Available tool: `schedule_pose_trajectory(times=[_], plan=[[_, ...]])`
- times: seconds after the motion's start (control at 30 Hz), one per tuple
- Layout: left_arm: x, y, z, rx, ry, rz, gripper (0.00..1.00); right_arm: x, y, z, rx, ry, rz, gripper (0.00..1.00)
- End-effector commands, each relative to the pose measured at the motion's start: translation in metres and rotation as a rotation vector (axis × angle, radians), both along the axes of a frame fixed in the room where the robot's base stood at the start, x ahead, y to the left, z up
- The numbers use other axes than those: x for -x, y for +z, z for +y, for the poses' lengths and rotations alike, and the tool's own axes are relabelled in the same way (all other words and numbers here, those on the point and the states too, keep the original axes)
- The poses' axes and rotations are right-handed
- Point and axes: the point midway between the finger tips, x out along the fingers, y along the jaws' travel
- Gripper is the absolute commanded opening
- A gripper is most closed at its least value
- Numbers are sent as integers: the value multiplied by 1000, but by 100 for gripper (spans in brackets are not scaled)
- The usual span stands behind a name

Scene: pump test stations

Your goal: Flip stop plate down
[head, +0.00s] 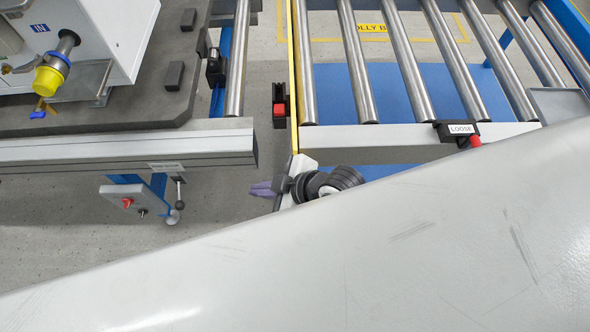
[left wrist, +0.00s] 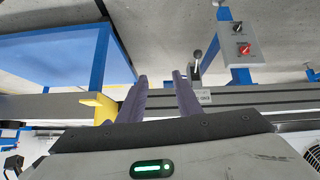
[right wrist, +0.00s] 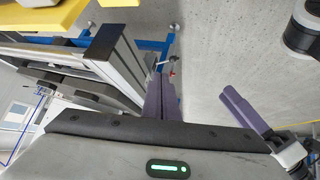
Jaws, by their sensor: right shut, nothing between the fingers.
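A narrow yellow strip (head: 292,75), which may be the stop plate, runs along the left end of the roller bed. It looks nearly edge-on, so I cannot tell its tilt. Yellow parts also show in the left wrist view (left wrist: 102,106) and the right wrist view (right wrist: 45,14). My right gripper (head: 262,188) is shut and empty, below the strip's near end in the head view; its fingers also show in the right wrist view (right wrist: 160,88). My left gripper (left wrist: 158,82) is open and empty in the left wrist view, before the station's edge beam.
The roller bed (head: 400,138) carries a black LOOSE block (head: 457,130) with a red knob. A black-red latch (head: 280,105) sits in the gap left of it. The station (head: 120,148) holds a white pump unit (head: 110,30). Below hang a control box (head: 135,198) and ball-ended lever (head: 178,190).

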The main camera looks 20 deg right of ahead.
Motion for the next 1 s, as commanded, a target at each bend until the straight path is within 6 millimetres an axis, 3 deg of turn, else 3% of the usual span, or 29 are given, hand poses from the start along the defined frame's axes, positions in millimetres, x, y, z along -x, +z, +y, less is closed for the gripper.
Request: schedule_pose_trajectory(times=[0.03,0.1,0.23,0.37,0.5,0.7,1.0], plan=[[-1,-3,-1,1,-1,-3,31,-13,9,12,65,146,-48,0],[-3,-4,-2,2,-4,-7,31,-18,18,23,162,350,-96,0],[-7,-3,-4,4,-6,-19,31,-25,32,22,364,729,-175,0],[-11,-3,-6,6,-7,-29,31,-32,45,-5,573,1089,-213,0],[-10,-7,-6,4,-10,-23,31,-40,62,-47,749,1396,-199,0],[-10,-10,-7,3,-11,-21,31,-46,83,-88,865,1640,-148,0],[-9,-8,-8,6,-12,-21,31,-46,89,-97,881,1691,-135,0]])
